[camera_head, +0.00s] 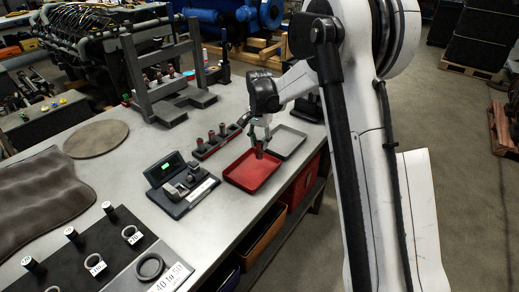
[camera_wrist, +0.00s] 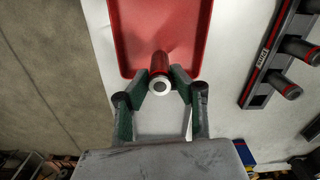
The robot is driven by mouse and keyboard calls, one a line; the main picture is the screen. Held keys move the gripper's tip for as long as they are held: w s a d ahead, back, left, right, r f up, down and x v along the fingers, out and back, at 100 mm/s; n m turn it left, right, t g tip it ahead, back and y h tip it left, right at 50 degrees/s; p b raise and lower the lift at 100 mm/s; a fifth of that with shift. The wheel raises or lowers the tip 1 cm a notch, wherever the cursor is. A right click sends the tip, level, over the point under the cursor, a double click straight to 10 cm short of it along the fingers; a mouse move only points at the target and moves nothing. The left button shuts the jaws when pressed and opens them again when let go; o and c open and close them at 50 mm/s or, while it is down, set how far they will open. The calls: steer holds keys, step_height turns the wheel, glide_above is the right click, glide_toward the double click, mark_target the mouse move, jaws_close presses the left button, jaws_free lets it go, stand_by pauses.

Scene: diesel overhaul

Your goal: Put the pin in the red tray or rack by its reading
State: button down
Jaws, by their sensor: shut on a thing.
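My gripper (camera_head: 259,142) is shut on the pin (camera_head: 259,152), above the far right end of the red tray (camera_head: 238,184). In the wrist view, the pin (camera_wrist: 160,62) has a red body and a pale ring-shaped end facing the camera. The green fingers of my gripper (camera_wrist: 160,86) press it from both sides. The red tray (camera_wrist: 125,40) lies behind it and looks empty. I cannot tell whether the pin touches the tray. The black rack (camera_head: 203,154) with a red stripe holds several pins left of the tray; it also shows in the wrist view (camera_wrist: 262,65).
A grey tray (camera_head: 290,141) sits right of the red tray. A black gauge box (camera_head: 182,207) with a raised green display (camera_head: 165,168) stands left. A black stand (camera_head: 165,95) is at the back. Dark mats and rings lie at left front. The table edge is close on the right.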

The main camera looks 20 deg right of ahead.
mark_target(259, 149)
steer(key=shift+f, duration=1.7)
steer(key=shift+f, duration=0.1)
steer(key=c, duration=1.5)
jaws_free()
